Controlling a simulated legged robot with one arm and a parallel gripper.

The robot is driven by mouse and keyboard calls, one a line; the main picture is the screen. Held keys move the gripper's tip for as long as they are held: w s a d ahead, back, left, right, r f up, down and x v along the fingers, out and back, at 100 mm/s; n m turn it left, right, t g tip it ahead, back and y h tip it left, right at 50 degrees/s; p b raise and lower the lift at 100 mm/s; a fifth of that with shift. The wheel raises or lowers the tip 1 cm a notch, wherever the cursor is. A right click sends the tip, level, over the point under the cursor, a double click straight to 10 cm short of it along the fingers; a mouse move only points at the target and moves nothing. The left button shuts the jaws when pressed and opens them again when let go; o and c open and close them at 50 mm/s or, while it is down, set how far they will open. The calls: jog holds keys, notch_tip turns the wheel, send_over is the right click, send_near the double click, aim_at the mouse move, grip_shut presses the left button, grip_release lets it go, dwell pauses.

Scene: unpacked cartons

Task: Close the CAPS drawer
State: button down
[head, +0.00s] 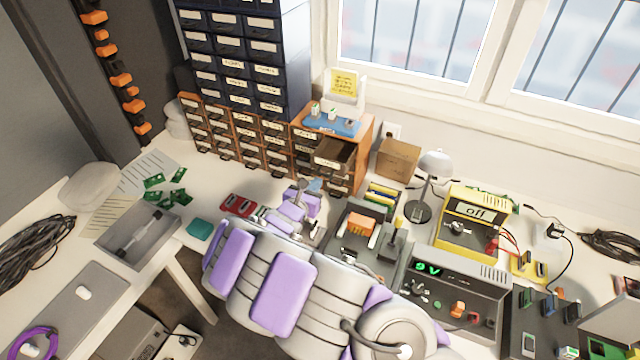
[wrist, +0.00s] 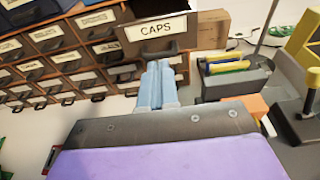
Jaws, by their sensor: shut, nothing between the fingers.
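The CAPS drawer (head: 330,158) is a wooden drawer standing pulled out from the right side of the small wooden drawer cabinet (head: 362,150). Its front, with a white label reading CAPS, shows at the top of the wrist view (wrist: 178,42). My gripper (wrist: 159,70) has its pale blue fingers together and empty. The fingertips are just below the drawer front in the wrist view; I cannot tell whether they touch it. In the head view my gripper (head: 314,187) is in front of and below the drawer, partly hidden by my arm.
Rows of other labelled drawers (head: 236,135) stand to the left. A blue mat (head: 333,124) with small items lies on the cabinet. A cardboard box (head: 398,160), a lamp (head: 435,165) and a yellow device (head: 470,222) stand to the right. A grey tray (wrist: 240,84) is right of my fingers.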

jog(key=w, duration=0.2)
send_near(332, 157)
jog(key=w+d, duration=0.1)
jog(key=w, duration=0.1)
jog(key=w+d, duration=0.3)
jog(key=shift+w+f, duration=0.25)
jog(key=shift+w, duration=0.1)
jog(key=shift+w+r, duration=0.2)
jog(key=shift+r, duration=0.05)
jog(key=shift+a+r, duration=0.3)
jog(key=shift+a, duration=0.05)
jog(key=shift+w, duration=0.1)
